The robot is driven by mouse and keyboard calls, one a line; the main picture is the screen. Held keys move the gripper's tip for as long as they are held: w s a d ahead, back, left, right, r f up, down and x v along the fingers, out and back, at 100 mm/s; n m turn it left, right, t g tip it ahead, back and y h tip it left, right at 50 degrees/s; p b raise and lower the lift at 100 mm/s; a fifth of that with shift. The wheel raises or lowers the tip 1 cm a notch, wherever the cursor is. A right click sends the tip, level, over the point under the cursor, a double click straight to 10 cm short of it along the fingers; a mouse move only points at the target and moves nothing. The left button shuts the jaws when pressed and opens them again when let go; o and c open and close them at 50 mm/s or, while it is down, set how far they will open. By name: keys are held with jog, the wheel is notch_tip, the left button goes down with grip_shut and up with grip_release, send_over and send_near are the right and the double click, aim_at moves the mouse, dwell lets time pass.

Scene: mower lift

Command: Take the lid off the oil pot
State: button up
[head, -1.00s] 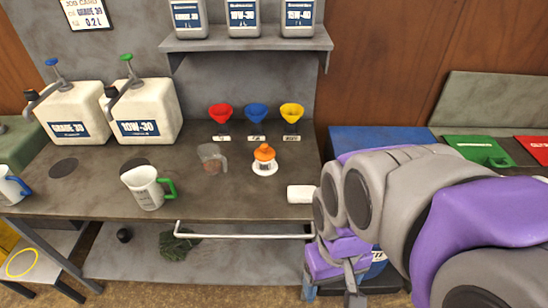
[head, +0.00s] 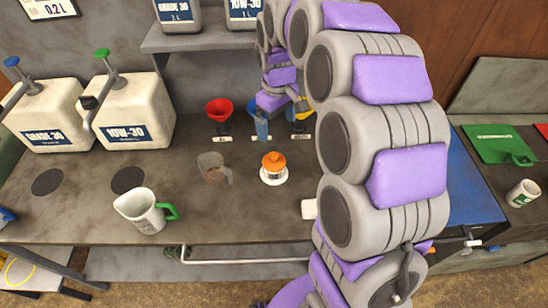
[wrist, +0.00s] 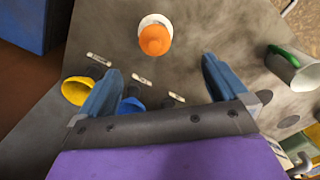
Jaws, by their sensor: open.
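The small pot with an orange lid (head: 273,162) stands upright on a white base on the grey bench. In the wrist view the orange lid (wrist: 155,40) lies just beyond my fingertips, roughly between their lines. My gripper (wrist: 161,64) is open and empty, its blue fingers spread on either side. In the head view my gripper (head: 281,122) is behind the pot, in front of the blue funnel, apart from the lid. My arm hides part of the bench to the right.
Red (head: 219,110), blue and yellow funnels stand at the back. A clear jug (head: 213,168) is left of the pot, a white jug with green handle (head: 146,210) nearer the front. Two large oil containers (head: 137,113) stand left. A shelf (head: 195,40) with bottles hangs above.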

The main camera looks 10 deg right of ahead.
aim_at(274, 154)
jog(key=w+f+b, duration=0.1)
jog(key=f, duration=0.3)
jog(key=f+b, duration=0.1)
jog(key=f, duration=0.3)
jog(key=w+f, duration=0.1)
jog(key=f, duration=0.3)
jog(key=shift+w+d+f+b, duration=0.1)
jog(key=shift+w+f+b, duration=0.05)
jog(key=shift+w+b, duration=0.25)
notch_tip(274, 154, down, 6)
jog(key=shift+w+r+b, duration=0.1)
jog(key=shift+r+b, duration=0.05)
jog(key=shift+b, duration=0.85)
jog(key=shift+r, duration=0.1)
jog(key=shift+c, duration=0.5)
jog(key=c, duration=0.9)
